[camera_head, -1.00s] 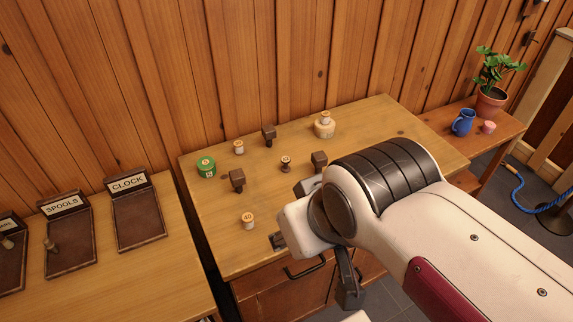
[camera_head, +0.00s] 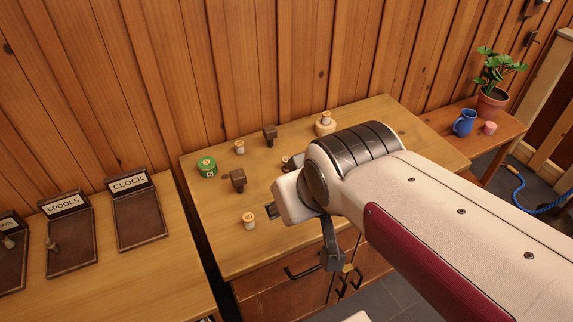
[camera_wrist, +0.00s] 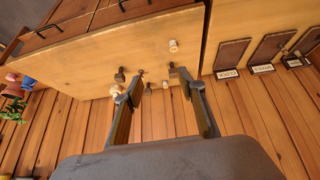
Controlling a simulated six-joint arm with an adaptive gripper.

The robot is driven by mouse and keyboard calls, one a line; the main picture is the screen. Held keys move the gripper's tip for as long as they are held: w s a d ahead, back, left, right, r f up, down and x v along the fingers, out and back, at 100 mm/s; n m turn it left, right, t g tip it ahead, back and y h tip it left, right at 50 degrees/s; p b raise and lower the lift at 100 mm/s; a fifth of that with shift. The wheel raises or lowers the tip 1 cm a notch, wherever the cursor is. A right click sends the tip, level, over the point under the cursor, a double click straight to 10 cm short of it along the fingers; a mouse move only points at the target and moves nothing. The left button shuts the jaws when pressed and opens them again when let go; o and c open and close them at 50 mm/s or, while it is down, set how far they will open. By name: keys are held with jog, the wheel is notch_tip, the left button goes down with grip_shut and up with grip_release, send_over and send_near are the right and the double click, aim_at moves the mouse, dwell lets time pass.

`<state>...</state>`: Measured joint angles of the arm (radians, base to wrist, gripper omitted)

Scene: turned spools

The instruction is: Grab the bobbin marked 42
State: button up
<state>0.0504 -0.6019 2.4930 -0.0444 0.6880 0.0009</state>
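The number 42 is not clearly legible on any bobbin. A pale bobbin (camera_head: 249,220) near the table's front left has a top label that looks like 40; it also shows in the wrist view (camera_wrist: 173,46). Another pale bobbin (camera_head: 239,147) stands at the back, and one sits on a wider pale round piece (camera_head: 325,124). A small dark bobbin (camera_wrist: 141,73) is mostly hidden by my arm in the head view. My gripper (camera_wrist: 150,83) is open and empty above the table, its fingers spread wide.
A green labelled tin (camera_head: 207,167) stands at the table's left. Dark wooden blocks (camera_head: 237,180) and (camera_head: 269,135) stand among the bobbins. Trays marked CLOCK (camera_head: 138,220) and SPOOLS (camera_head: 72,245) lie on the left table. A plant, blue jug (camera_head: 464,122) and pink cup are far right.

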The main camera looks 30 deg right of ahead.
jog(key=w+d+f+t, duration=0.1)
jog(key=w+d+f, duration=0.3)
jog(key=w, duration=0.4)
jog(key=w+d+f+t+h, duration=0.1)
jog(key=w+d+f+t, duration=0.1)
jog(key=w+d+f, duration=0.4)
jog(key=w+d+f+t, duration=0.1)
jog(key=w+d+f, duration=0.15)
jog(key=w, duration=0.65)
jog(key=t, duration=0.2)
send_near(287, 159)
jog(key=shift+w+d+r, duration=0.1)
jog(key=shift+w+r, duration=0.05)
jog(key=shift+w, duration=0.75)
jog(key=shift+d+f+t+y, duration=0.2)
jog(key=shift+f+t+y, duration=0.25)
jog(key=shift+f, duration=0.45)
jog(key=shift+x, duration=1.3)
jog(key=shift+x, duration=2.55)
jog(key=shift+f, duration=0.15)
